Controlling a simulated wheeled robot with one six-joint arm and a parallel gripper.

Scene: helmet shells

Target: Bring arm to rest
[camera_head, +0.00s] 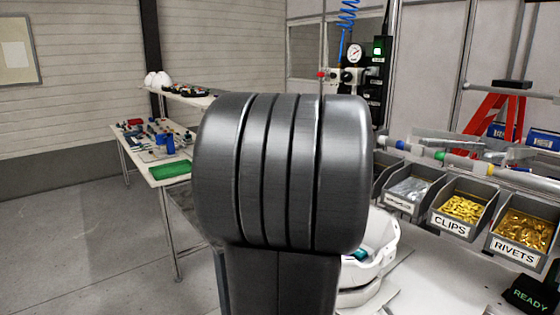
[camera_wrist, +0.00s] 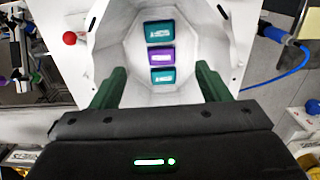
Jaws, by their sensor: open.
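My gripper (camera_wrist: 160,88) shows in the wrist view with its two green fingers spread apart. Nothing is between the fingers. Beyond them is a white open container (camera_wrist: 112,40), with two teal blocks (camera_wrist: 160,31) and one purple block (camera_wrist: 160,56) lying in a row inside it. In the head view my own dark arm fills the middle and hides the gripper. A white bin (camera_head: 385,262) shows partly behind the arm, with something teal in it.
Grey bins marked CLIPS (camera_head: 462,210) and RIVETS (camera_head: 521,238) stand on the right. A bench (camera_head: 140,150) with tools and a green mat (camera_head: 170,171) is at the left back. A red stepladder (camera_head: 497,110) stands at the far right. The left floor is clear.

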